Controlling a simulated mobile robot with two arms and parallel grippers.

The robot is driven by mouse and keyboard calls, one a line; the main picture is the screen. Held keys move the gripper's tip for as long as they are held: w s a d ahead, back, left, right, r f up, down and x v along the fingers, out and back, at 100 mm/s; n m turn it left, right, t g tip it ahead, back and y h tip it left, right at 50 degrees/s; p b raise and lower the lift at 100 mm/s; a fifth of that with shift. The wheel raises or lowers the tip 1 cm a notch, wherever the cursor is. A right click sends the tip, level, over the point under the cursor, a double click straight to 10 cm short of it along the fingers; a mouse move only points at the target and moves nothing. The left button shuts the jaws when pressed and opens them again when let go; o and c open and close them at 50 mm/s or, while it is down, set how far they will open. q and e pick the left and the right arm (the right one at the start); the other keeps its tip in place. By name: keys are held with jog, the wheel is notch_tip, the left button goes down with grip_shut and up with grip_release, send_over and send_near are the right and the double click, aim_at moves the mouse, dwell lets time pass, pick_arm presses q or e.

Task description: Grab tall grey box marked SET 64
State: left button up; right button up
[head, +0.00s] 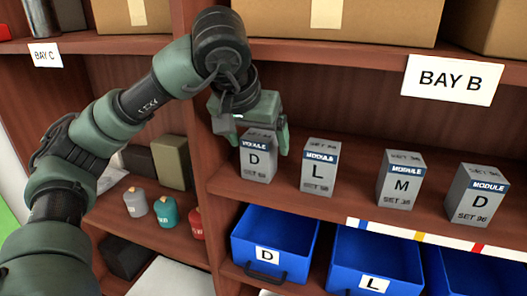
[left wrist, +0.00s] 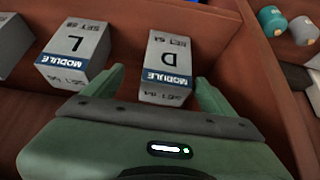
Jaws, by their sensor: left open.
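The tall grey box marked D and SET 64 (head: 257,160) stands at the left end of the Bay B shelf, with a blue MODULE band. In the left wrist view the same box (left wrist: 166,62) appears inverted, between the fingers. My left gripper (head: 253,122) is open above and around the top of this box, one finger on each side. It also shows in the left wrist view (left wrist: 160,78). The box rests on the shelf and is not clamped. Whether a finger touches it is unclear. My right gripper is not in view.
A grey L box (head: 318,168) stands close to the right, then an M box (head: 399,180) and another D box (head: 474,194). A wooden divider (head: 203,165) is close on the left. Blue bins (head: 275,222) sit below and cardboard boxes (head: 330,20) above.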

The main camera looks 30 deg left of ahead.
aim_at(260, 160)
pick_arm(q)
jog(key=shift+w+a+f, duration=0.1)
jog(key=shift+w+f, duration=0.25)
jog(key=shift+w, duration=0.05)
jog(key=shift+f, duration=0.3)
jog(key=shift+a+f+p, duration=0.2)
jog(key=shift+f+p, duration=0.25)
jog(key=shift+f, duration=0.1)
jog(key=p+x, duration=0.1)
jog(key=x, duration=0.3)
jog(key=shift+s+a, duration=0.2)
jog(key=shift+w+f, duration=0.25)
jog(key=shift+f, duration=0.15)
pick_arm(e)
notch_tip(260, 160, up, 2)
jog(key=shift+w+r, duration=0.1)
pick_arm(q)
jog(key=shift+s, duration=0.1)
jog(key=shift+c, duration=0.4)
jog(key=c, duration=1.5)
jog(key=shift+c, duration=0.7)
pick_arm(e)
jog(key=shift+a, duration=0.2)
